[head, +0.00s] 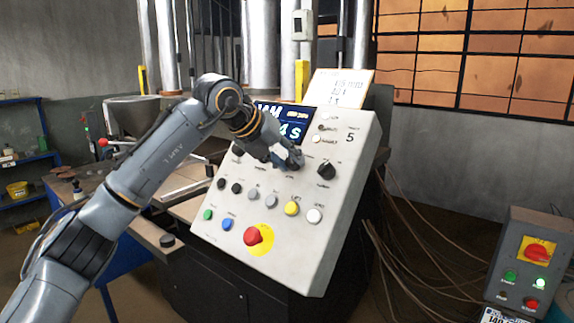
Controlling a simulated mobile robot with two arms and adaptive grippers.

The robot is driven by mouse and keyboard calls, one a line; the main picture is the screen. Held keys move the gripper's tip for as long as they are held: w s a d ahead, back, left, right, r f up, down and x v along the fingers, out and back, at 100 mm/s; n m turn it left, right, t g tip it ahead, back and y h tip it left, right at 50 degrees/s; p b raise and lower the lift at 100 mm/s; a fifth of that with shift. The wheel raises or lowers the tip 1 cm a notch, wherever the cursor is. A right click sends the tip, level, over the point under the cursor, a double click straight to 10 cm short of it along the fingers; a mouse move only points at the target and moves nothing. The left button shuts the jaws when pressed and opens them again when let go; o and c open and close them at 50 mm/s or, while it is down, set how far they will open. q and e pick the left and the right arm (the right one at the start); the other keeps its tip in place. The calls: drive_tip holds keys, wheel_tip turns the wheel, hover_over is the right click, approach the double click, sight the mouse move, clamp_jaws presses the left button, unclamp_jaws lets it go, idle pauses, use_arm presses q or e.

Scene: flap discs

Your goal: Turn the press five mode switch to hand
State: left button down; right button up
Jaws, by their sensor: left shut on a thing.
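The press five control panel (222,190) is a tilted white box with a "5" near its upper right. My left gripper (291,160) is at the panel's upper middle, below the display. It is shut on a switch there, taken to be the mode switch, which its fingers and wrist hide. The switch's position cannot be seen, and the small labels cannot be read. A black rotary knob (326,170) stands clear, just right of the gripper. My right gripper is not in view.
Below the gripper are several coloured buttons and a red emergency stop (252,236) on a yellow disc. A blue display (296,115) and a paper sheet (340,86) are above. A grey switch box (525,255) stands at right, with loose cables between.

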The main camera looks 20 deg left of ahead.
use_arm(q)
drive_tip(key=shift+r+n, duration=0.1)
drive_tip(key=shift+n, duration=0.4)
drive_tip(key=c, duration=1)
unclamp_jaws()
drive_tip(key=v, duration=1.2)
drive_tip(key=shift+a, duration=0.1)
